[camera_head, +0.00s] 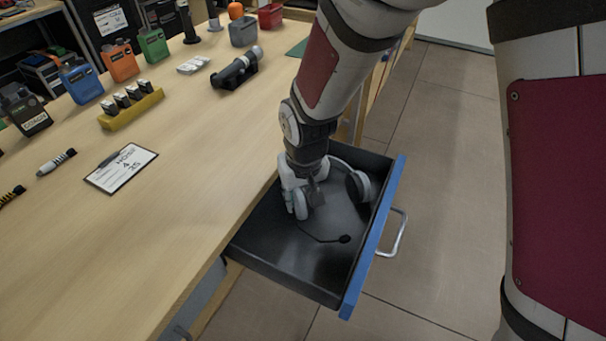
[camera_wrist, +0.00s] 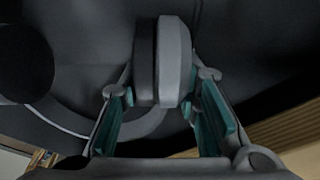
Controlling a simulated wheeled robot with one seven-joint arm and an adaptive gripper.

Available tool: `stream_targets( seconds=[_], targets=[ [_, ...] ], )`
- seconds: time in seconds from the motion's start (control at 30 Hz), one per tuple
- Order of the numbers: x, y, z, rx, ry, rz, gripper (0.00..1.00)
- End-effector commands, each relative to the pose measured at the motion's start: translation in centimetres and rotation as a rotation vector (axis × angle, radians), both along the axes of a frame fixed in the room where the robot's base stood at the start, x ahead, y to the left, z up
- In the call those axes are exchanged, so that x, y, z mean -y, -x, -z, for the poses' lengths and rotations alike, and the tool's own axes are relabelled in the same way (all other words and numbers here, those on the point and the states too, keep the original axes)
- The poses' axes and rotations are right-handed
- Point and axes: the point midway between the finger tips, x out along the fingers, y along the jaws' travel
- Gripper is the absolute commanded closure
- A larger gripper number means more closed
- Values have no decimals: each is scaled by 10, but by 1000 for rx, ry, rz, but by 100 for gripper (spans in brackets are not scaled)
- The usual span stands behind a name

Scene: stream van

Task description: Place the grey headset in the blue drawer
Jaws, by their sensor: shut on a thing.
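The grey headset (camera_head: 358,187) is inside the open blue drawer (camera_head: 372,240), with its headband arcing toward the back and its microphone boom near the drawer's middle. My gripper (camera_head: 309,199) reaches down into the drawer and is shut on the headset's left ear cup. In the wrist view, the ear cup of the headset (camera_wrist: 172,60) sits between the two fingers of my gripper (camera_wrist: 165,100). The other ear cup is at the left of that view. I cannot tell whether the headset rests fully on the drawer floor.
The wooden table (camera_head: 190,200) runs along the drawer's left side. The drawer's metal handle (camera_head: 397,234) sticks out at the right. Open floor lies beyond it.

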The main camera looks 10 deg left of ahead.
Motion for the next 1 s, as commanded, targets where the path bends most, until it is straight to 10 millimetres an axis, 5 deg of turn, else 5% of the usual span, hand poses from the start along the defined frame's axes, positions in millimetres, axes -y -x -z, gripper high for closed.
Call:
stream_targets(
  seconds=[0.03, 0.1, 0.53, 1.0],
  targets=[
    [0, 0, 1, -1, 0, 0, 66],
    [0, 0, 1, -1, 0, 0, 50],
    [0, 0, -8, 1, -2, 0, 50],
    [7, 16, -95, 3, -2, -1, 50]
  ],
)
